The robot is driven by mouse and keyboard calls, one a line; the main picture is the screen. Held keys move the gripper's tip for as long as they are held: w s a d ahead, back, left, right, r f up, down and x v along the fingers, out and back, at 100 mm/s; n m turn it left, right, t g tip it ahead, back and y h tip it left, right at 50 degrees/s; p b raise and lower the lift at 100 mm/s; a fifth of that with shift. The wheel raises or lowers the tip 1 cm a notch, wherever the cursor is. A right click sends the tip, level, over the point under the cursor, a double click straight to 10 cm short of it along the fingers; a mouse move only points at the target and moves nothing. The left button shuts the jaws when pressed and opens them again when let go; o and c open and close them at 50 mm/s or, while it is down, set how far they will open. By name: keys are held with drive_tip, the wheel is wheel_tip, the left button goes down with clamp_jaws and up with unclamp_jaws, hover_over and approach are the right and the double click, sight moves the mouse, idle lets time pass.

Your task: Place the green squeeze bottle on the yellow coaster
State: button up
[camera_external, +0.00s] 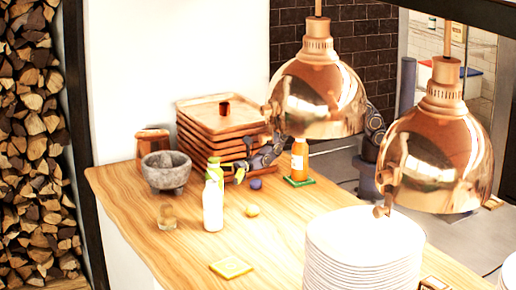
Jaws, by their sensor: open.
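A green squeeze bottle (214,171) stands on the wooden counter, its lower part hidden behind a white bottle (213,207). The yellow coaster (231,267) lies flat near the counter's front edge, with nothing on it. My gripper (234,171) is open, just right of the green bottle and low in front of the tray stack. I cannot tell whether its fingers touch the bottle. My arm reaches in from the right, partly hidden behind the left copper lamp.
An orange bottle (299,161) stands on a green coaster (299,181). A purple ball (256,183), a yellow ball (252,210), a glass (167,219) and a stone mortar (166,174) are nearby. Stacked trays (199,135), plates (362,260) and copper lamps (317,97) (437,160) take up room.

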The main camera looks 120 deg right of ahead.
drive_tip(key=shift+w+f, duration=0.2)
drive_tip(key=shift+f, duration=0.1)
drive_tip(key=shift+x, duration=2.25)
drive_tip(key=shift+r, duration=0.1)
drive_tip(key=c, duration=1.3)
drive_tip(key=shift+c, duration=0.2)
